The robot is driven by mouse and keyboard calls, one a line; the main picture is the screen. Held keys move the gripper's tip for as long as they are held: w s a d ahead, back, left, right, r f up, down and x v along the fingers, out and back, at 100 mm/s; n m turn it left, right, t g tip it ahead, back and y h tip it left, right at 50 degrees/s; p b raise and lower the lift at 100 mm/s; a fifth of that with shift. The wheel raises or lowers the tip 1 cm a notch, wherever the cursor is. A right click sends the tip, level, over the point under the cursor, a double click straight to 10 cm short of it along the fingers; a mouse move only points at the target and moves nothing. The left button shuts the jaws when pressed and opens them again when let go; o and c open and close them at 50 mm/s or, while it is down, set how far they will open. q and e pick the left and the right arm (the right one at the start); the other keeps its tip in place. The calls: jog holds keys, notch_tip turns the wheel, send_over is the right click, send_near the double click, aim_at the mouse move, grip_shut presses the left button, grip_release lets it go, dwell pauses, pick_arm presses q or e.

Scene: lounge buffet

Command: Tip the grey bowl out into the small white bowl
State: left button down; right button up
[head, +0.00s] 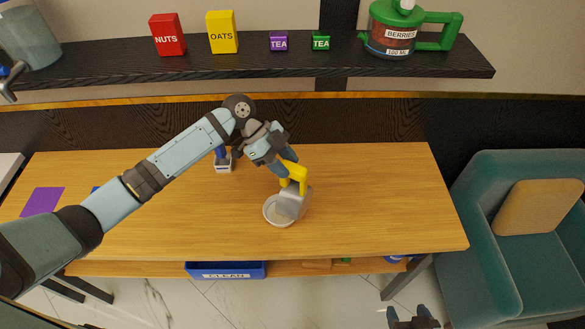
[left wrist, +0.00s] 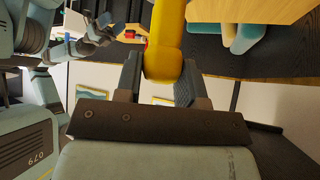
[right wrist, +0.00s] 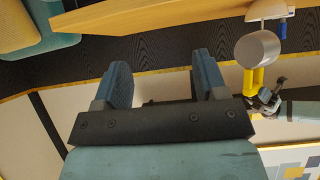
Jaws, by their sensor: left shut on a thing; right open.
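My left gripper (head: 284,166) is shut on the yellow handle (head: 293,174) of the grey bowl (head: 293,203). The handle also shows between the fingers in the left wrist view (left wrist: 165,40). The grey bowl is steeply tilted over the small white bowl (head: 270,216) on the wooden table. Part of the white bowl is hidden behind it, and I cannot tell whether they touch. The right wrist view shows the grey bowl's round underside (right wrist: 258,48) with the white bowl (right wrist: 268,9) beyond. My right gripper (head: 410,318) is open and empty in front of the table.
The table (head: 380,195) is clear to the right. A small blue and white object (head: 223,163) stands behind my left arm; a purple mat (head: 42,201) lies at left. A blue "CLEAN" bin (head: 226,270) sits below. The shelf (head: 350,62) behind holds boxes and a berries jug (head: 392,35).

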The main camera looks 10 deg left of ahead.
pick_arm(q)
jog(key=shift+w+a+f+h+b, duration=0.15)
jog(key=shift+a+h+b, duration=0.25)
jog(key=shift+a, duration=0.25)
jog(key=w+a+f+g+h+b, duration=0.1)
jog(key=w+a+f+h+b, duration=0.1)
jog(key=a+h+b, duration=0.4)
jog(key=shift+w+a+f+g+b, duration=0.25)
jog(key=shift+a+f+b, duration=0.3)
jog(key=shift+a+b, duration=1.75)
jog(key=shift+d+b, duration=0.5)
